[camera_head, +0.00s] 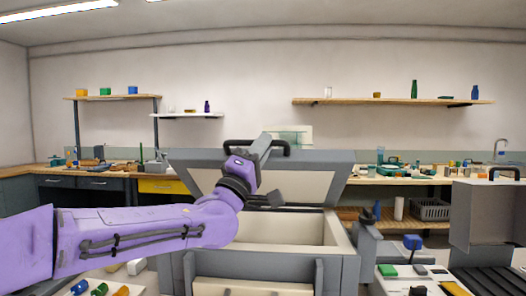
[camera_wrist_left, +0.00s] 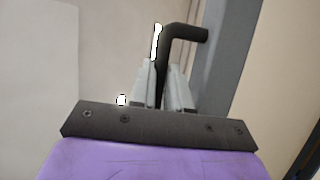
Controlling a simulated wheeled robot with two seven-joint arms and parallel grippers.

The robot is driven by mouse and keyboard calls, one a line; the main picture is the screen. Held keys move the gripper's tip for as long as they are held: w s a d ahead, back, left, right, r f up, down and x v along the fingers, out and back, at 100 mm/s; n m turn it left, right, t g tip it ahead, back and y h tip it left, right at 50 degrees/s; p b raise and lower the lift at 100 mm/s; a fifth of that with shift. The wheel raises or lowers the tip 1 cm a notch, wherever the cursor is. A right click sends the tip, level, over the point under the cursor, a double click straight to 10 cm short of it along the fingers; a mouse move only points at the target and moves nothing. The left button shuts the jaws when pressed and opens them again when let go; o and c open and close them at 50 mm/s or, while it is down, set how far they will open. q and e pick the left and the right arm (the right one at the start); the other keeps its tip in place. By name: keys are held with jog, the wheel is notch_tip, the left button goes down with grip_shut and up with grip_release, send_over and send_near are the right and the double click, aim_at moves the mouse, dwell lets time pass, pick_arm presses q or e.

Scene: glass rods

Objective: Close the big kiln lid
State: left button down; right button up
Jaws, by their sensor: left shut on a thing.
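The big kiln (camera_head: 345,272) stands in front of me, a grey box with a cream-lined opening. Its grey lid (camera_head: 335,168) is raised and tilted back, with its pale inner face (camera_head: 308,187) toward me. A black bar handle (camera_head: 284,146) sits on the lid's top edge; it also shows in the left wrist view (camera_wrist_left: 187,31). My left gripper (camera_head: 265,143), on the purple arm, reaches across the opening to the handle. In the left wrist view its fingers (camera_wrist_left: 163,82) are shut around the handle bar. My right gripper is out of view.
A smaller grey box with a raised lid (camera_head: 487,215) stands at the right. A bench with coloured pieces (camera_head: 388,270) lies right of the kiln, and glass rods (camera_head: 98,289) lie at the lower left. Counters and shelves line the back wall.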

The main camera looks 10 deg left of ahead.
pick_arm(q)
jog(key=shift+s+f+b, duration=0.35)
jog(key=shift+f+b, duration=0.25)
jog(key=shift+b, duration=0.3)
dwell(1.0)
dwell(0.4)
jog(key=c, duration=1.4)
grip_release()
jog(key=o, duration=0.3)
jog(key=shift+w+a+f, duration=0.1)
jog(key=shift+w, duration=0.05)
jog(key=b+v, duration=0.3)
jog(key=v, duration=0.7)
jog(key=shift+f, duration=0.3)
